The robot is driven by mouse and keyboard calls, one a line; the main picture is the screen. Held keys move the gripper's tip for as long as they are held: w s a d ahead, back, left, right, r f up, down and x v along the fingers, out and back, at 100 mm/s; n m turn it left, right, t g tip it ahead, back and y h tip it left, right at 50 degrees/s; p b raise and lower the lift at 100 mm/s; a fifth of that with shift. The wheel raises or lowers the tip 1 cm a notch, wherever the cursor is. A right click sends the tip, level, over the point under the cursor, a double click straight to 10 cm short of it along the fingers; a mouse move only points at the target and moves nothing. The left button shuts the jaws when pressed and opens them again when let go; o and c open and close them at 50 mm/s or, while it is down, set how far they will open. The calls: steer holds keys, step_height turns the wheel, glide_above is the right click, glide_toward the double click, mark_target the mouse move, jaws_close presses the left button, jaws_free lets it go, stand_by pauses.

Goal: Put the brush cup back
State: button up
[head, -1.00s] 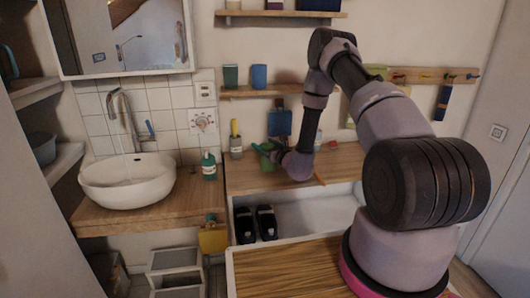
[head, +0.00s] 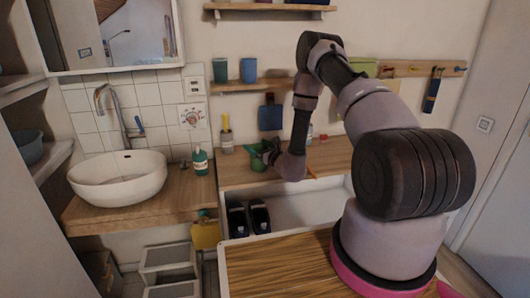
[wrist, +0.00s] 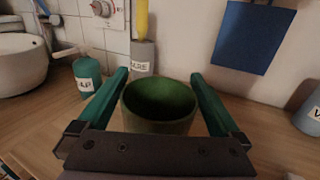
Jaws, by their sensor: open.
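A dark green cup (wrist: 160,110) stands upright on the wooden counter (head: 333,157), between the spread teal fingers of my gripper (wrist: 158,77). My gripper is open, with a small gap visible on each side of the cup. The cup looks empty inside; its lower part is hidden behind the gripper's palm. In the head view the green cup (head: 268,147) is small and partly covered by my gripper and wrist. A grey labelled holder (wrist: 143,56) with a yellow handle in it stands just behind; it also shows in the head view (head: 227,142).
A teal soap bottle (wrist: 88,75) stands left of the cup, near the white basin (head: 118,178). A blue panel (wrist: 253,38) hangs on the wall behind. A shelf (head: 235,86) above holds a green and a blue container.

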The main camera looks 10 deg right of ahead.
steer(key=v, duration=1.1)
steer(key=s+a+r+n+g+y, duration=0.3)
steer(key=a+r+n+g+y, duration=0.25)
steer(key=r, duration=0.55)
steer(key=s+a+r+n+g+y, duration=0.2)
steer(key=a+r+n+g+y, duration=0.35)
steer(key=r, duration=0.55)
steer(key=s+a+r+n+g+h, duration=0.1)
steer(key=s+r+n+g+h, duration=0.1)
steer(key=s+r+n+g, duration=0.25)
steer(key=s+a+r+n+g+h, duration=0.1)
steer(key=s+a+r+n, duration=0.1)
steer(key=s+r+n, duration=0.35)
steer(key=s+d+r+n+t+h, duration=0.3)
steer(key=s+d+r+h, duration=0.1)
steer(key=s+d+h, duration=0.2)
steer(key=s+d+r+n+t+h, duration=0.3)
steer(key=s+d+h, duration=0.3)
steer(key=s+d, duration=0.2)
steer(key=shift+s+d+r+t+h, duration=0.4)
steer(key=shift+d+r+t, duration=0.25)
steer(key=shift+d, duration=0.3)
